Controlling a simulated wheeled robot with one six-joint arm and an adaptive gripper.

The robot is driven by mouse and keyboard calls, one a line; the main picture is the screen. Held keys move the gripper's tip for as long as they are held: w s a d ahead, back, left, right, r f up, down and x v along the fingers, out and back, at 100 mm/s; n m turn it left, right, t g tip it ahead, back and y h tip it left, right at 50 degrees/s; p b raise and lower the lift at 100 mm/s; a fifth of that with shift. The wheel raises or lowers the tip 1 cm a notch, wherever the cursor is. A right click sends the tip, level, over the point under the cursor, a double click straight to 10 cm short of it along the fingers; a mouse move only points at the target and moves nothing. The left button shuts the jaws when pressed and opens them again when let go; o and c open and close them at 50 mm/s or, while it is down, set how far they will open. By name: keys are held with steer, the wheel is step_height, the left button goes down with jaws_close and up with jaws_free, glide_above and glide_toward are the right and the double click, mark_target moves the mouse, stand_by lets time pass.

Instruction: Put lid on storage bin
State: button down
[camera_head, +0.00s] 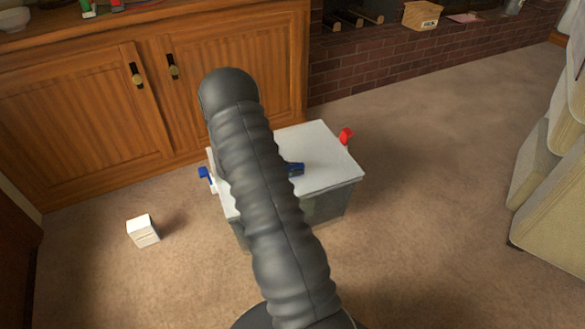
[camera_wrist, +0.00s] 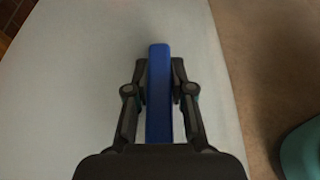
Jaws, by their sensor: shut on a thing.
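A grey storage bin (camera_head: 328,206) stands on the carpet in front of the wooden cabinet. A flat white lid (camera_head: 332,148) lies over the top of the bin, close to its rim; whether it is fully seated cannot be told, as my arm hides much of it. The lid has a blue handle (camera_head: 295,169), which also shows in the wrist view (camera_wrist: 159,85). My gripper (camera_wrist: 159,82) is shut on this handle, with one finger on each side. A red clip (camera_head: 346,136) and a blue clip (camera_head: 205,175) stick out at the bin's sides.
A small white box (camera_head: 143,231) sits on the carpet left of the bin. The wooden cabinet (camera_head: 90,105) stands close behind. A pale armchair (camera_head: 555,165) is at the right, with open carpet between. A teal object (camera_wrist: 301,152) shows in the wrist view.

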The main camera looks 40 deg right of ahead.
steer(key=shift+f, duration=0.35)
steer(key=c, duration=0.9)
jaws_free()
steer(key=v, duration=1.2)
